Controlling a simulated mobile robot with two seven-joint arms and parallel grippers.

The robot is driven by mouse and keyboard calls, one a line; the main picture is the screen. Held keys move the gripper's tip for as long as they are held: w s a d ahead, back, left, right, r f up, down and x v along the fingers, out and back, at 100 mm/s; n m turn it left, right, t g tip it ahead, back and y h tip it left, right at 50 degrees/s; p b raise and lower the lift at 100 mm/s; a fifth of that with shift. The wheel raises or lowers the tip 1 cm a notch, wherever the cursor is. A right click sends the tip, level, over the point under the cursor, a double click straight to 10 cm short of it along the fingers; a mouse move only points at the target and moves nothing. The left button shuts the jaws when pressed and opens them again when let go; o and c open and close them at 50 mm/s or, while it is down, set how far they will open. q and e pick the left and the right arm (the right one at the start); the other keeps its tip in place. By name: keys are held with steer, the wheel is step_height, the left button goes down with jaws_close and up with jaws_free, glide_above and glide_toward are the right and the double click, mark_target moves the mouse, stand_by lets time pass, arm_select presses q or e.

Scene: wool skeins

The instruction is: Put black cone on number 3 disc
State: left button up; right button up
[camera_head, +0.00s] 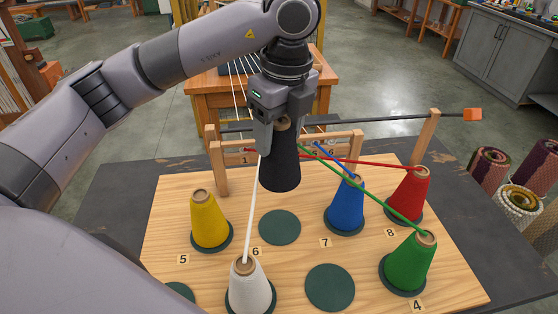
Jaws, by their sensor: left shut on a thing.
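The black cone (280,172) hangs upright from my left gripper (275,124), whose jaws are shut on its top. It appears to be in the air, above and behind the empty disc by label 6 (279,227). Another empty dark green disc (330,287) lies in the front row, between the white cone (249,288) and the green cone (411,262). The green cone stands by label 4. No number 3 shows on the board; the front edge is cut off by the picture. My right gripper is not in view.
A yellow cone (209,220), blue cone (345,205) and red cone (409,195) stand on back-row discs. White, green, blue and red strands run to a wooden frame (358,148) behind. A dark rod (390,118) crosses there. My arm hides the board's left part.

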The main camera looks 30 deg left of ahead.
arm_select(q)
steer(key=shift+r+p, duration=0.3)
steer(key=shift+r, duration=2.3)
